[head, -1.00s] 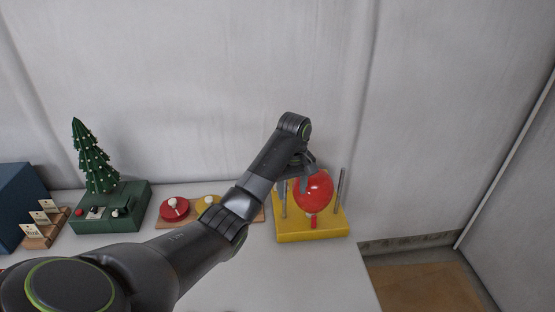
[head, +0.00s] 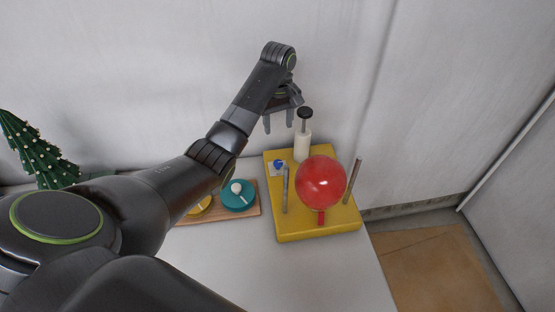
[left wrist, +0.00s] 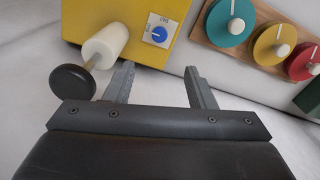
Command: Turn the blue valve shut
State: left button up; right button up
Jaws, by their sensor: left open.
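The blue valve (head: 279,164) is a small round knob on a white plate at the back left of the yellow base (head: 310,233). In the left wrist view the blue valve (left wrist: 159,34) shows a white pointer mark, and the lettering on its plate is too small to read surely. My left gripper (head: 279,122) is open and empty, above and behind the valve in the head view. In the left wrist view my left gripper (left wrist: 160,70) points toward the valve, its two fingers apart and not touching it. My right gripper is not in view.
A white pump with a black knob (head: 304,113) stands beside the valve. A red balloon (head: 321,182) sits between metal posts on the base. A wooden board holds coloured dials, including a teal one (head: 237,195). A Christmas tree (head: 36,150) stands at left. The wall is close behind.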

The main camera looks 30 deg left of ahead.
pick_arm(q)
jog(key=b, duration=0.2)
send_over(278, 162)
notch_tip(278, 162, down, 6)
notch_tip(278, 162, down, 9)
jog(key=shift+s+r, duration=0.1)
jog(key=shift+r, duration=0.05)
jog(key=shift+f, duration=0.7)
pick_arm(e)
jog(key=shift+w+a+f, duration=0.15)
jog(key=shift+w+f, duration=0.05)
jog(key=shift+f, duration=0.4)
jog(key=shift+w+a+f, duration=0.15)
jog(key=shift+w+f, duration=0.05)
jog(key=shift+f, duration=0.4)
pick_arm(q)
jog(key=shift+c, duration=0.3)
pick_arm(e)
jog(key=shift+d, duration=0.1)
pick_arm(q)
jog(key=shift+p, duration=0.3)
jog(key=c, duration=0.9)
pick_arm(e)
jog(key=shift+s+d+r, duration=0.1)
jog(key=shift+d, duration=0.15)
